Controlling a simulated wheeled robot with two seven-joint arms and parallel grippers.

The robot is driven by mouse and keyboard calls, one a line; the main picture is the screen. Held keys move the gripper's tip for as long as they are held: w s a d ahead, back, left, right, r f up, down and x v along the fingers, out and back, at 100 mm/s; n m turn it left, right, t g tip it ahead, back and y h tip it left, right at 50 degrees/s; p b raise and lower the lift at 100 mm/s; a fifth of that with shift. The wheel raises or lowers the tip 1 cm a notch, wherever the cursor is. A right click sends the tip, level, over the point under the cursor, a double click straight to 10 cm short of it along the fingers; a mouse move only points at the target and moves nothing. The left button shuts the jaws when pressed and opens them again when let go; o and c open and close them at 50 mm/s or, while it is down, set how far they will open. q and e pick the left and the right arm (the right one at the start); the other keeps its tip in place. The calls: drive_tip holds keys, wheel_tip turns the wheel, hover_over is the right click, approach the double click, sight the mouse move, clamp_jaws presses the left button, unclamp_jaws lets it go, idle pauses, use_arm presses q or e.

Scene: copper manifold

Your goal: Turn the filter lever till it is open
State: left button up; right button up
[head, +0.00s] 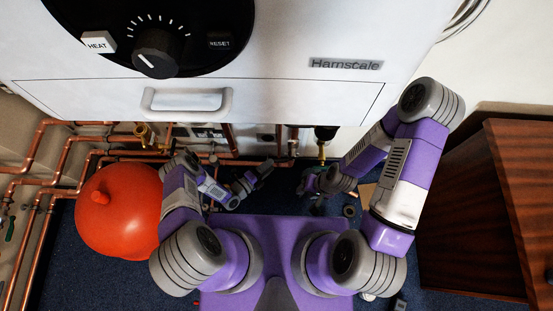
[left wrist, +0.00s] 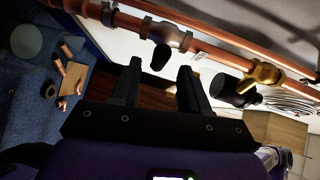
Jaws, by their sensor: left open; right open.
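I cannot tell for certain which part is the filter lever. In the left wrist view a stubby black handle (left wrist: 161,57) hangs from a bronze-coloured valve body (left wrist: 168,34) on a copper pipe. To its right a brass valve (left wrist: 264,74) with a small yellow lever (left wrist: 246,90) sits beside a black cylinder (left wrist: 228,88). My left gripper (left wrist: 160,66) is open and empty, its fingertips either side of the black handle in the picture; the depth gap is unclear. In the head view my left gripper (head: 264,168) is below the boiler; my right gripper (head: 307,184) is open, to its right.
The white boiler (head: 280,98) overhangs the pipework. Copper pipes (head: 60,160) and a red vessel (head: 118,210) fill the left. A wooden cabinet (head: 465,215) stands at the right. Loose fittings and cardboard (left wrist: 72,78) lie on the blue floor (left wrist: 35,100).

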sight(277, 160)
use_arm(q)
drive_tip(key=b+x, duration=0.1)
drive_tip(key=x, duration=0.4)
drive_tip(key=shift+w+d, duration=0.1)
clamp_jaws()
